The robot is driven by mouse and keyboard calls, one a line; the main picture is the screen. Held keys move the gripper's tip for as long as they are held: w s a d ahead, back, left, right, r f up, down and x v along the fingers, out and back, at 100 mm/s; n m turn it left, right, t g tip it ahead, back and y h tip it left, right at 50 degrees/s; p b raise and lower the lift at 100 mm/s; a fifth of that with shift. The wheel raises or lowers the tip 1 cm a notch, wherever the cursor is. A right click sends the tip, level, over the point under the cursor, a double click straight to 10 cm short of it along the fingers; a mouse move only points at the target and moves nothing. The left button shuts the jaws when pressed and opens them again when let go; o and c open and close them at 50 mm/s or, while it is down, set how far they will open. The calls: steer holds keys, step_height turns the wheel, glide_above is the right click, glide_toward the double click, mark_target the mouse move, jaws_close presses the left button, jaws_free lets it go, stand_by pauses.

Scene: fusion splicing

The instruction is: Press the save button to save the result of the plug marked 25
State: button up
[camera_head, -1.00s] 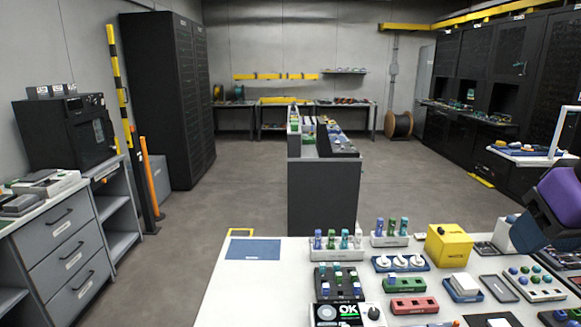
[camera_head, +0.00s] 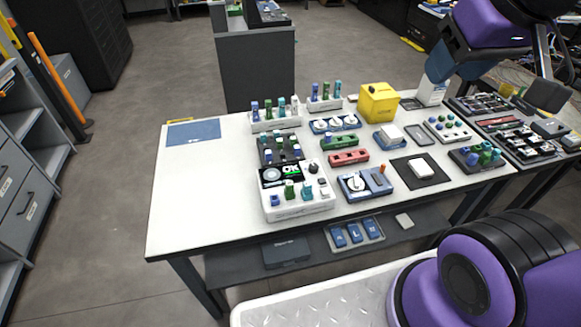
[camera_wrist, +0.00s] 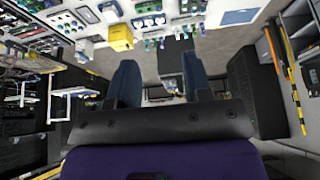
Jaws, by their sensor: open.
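A white device (camera_head: 300,211) stands at the front of the white table in the head view. Its dark screen (camera_head: 283,173) shows a green and white "OK". A dark knob (camera_head: 314,168) and small buttons sit on its right side. A blue plug (camera_head: 275,200), a green plug (camera_head: 290,190) and a teal plug (camera_head: 307,191) stand along its front. I cannot read a 25 on any plug or a save label on any button. My gripper (camera_wrist: 161,82) is open and empty in the wrist view, raised and well away from the device.
Racks of coloured plugs (camera_head: 275,122), a yellow box (camera_head: 378,103), red and green strips (camera_head: 348,157) and a blue tray (camera_head: 366,186) share the table (camera_head: 210,190). A blue mat (camera_head: 193,131) lies far left. The table's left part is clear. A lower shelf holds several blue pieces.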

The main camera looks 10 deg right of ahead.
jaws_close()
stand_by(1.8)
